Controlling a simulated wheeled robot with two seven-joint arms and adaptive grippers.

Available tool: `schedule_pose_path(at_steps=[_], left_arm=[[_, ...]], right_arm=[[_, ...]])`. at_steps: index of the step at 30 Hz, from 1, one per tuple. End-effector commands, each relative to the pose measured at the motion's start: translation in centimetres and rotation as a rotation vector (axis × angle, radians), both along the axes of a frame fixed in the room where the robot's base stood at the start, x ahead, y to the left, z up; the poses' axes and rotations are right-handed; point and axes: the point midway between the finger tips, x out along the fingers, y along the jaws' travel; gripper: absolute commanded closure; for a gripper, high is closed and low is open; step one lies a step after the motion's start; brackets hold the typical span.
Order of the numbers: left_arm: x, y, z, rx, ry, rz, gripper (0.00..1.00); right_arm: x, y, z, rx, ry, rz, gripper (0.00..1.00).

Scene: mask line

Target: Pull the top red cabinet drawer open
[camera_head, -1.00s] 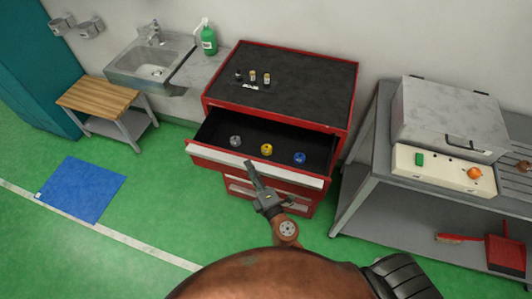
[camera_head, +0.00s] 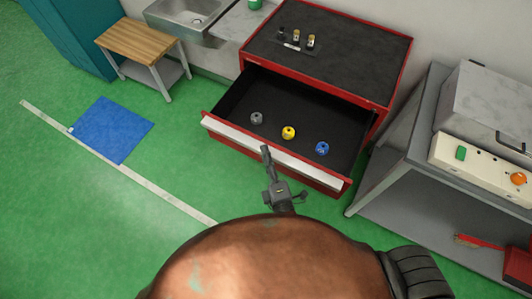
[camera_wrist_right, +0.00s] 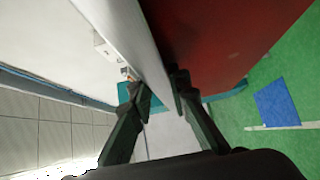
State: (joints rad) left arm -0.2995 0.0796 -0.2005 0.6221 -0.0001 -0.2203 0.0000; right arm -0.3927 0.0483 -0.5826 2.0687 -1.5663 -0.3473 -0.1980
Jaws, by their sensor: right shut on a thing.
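The red cabinet (camera_head: 392,95) has a dark top, and its top drawer (camera_head: 232,103) is pulled well out. Inside the drawer lie a grey piece (camera_head: 257,118), a yellow piece (camera_head: 288,132) and a blue piece (camera_head: 322,148). A pale handle strip (camera_head: 310,170) runs along the drawer front. My right gripper (camera_head: 266,153) is at the middle of that strip. In the right wrist view my right gripper (camera_wrist_right: 160,90) has its fingers on both sides of the pale strip (camera_wrist_right: 135,40), shut on it. My left gripper is not in view.
A grey bench (camera_head: 375,195) with a control box (camera_head: 485,155) stands close on the right. A wooden-topped stool (camera_head: 140,42) and a sink (camera_head: 188,12) are at the back left. A blue mat (camera_head: 112,130) lies on open green floor.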

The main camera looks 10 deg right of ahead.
Motion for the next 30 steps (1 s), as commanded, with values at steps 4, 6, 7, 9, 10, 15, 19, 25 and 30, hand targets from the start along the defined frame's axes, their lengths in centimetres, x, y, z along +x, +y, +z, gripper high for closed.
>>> schedule_pose_path(at_steps=[4, 6, 7, 9, 10, 15, 19, 25, 30], left_arm=[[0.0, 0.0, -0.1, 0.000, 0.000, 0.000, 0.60], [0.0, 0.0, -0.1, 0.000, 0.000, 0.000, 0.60], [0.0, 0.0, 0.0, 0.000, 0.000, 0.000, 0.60], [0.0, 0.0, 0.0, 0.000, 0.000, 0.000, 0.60], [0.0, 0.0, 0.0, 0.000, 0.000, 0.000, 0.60], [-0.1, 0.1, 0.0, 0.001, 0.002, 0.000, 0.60], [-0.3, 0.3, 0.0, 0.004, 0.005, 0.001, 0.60], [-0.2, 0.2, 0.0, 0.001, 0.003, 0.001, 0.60], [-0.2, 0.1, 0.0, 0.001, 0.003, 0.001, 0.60]], right_arm=[[0.0, -0.2, -0.8, -0.001, 0.015, -0.005, 0.78], [0.0, -0.2, -0.8, -0.001, 0.013, -0.005, 0.73], [0.0, -0.2, -0.7, -0.001, 0.012, -0.004, 0.71], [0.0, -0.2, -0.6, -0.001, 0.010, -0.004, 0.68], [0.0, -0.2, -0.5, -0.001, 0.009, -0.003, 0.68], [0.0, -0.1, -0.4, 0.000, 0.006, -0.002, 0.68], [-0.6, -0.1, -0.4, -0.003, 0.007, -0.001, 0.68], [-3.6, -0.4, -0.5, -0.006, 0.010, 0.000, 0.68], [-6.2, -0.6, -0.5, -0.005, 0.009, 0.000, 0.68]])
